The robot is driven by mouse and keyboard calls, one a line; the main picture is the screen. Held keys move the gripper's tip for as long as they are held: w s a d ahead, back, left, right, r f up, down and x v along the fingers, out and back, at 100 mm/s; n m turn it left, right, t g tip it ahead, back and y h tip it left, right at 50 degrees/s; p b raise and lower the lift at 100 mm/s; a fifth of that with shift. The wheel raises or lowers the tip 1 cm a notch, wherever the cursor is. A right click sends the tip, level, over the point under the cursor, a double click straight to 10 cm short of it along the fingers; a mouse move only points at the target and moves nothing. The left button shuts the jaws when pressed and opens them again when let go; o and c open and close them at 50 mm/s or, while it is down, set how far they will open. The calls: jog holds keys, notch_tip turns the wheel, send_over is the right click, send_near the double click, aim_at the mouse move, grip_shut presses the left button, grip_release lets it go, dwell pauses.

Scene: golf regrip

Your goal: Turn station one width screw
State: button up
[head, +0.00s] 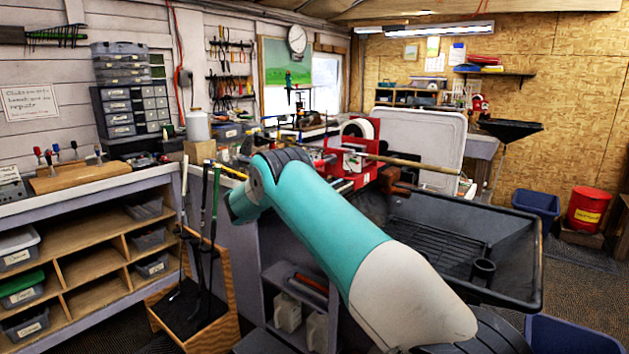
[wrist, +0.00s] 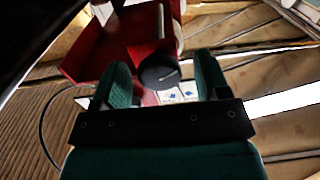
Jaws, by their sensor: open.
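A round black knob with a pale line on its face, which seems to be the width screw (wrist: 159,73), sticks out of a red metal body (wrist: 105,50) in the wrist view. My gripper (wrist: 162,62) is open, with one teal finger on each side of the knob. Gaps show between the knob and both fingers, so it does not look gripped. In the head view, red clamp fixtures (head: 352,164) stand on the bench beyond my teal arm. My gripper is hidden there, and I cannot pick out the screw.
A long wooden rod (head: 415,164) extends right from the red fixtures. A black tray (head: 515,262) lies right of my arm. A wooden rack (head: 213,303) of golf clubs stands at the left, near the arm. Thin black cable (wrist: 43,125) curves at left in the wrist view.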

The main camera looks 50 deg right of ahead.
jog(key=c, duration=0.9)
jog(key=n+b, duration=0.2)
jog(key=n, duration=0.8)
jog(key=shift+s, duration=0.15)
jog(key=shift+n, duration=0.4)
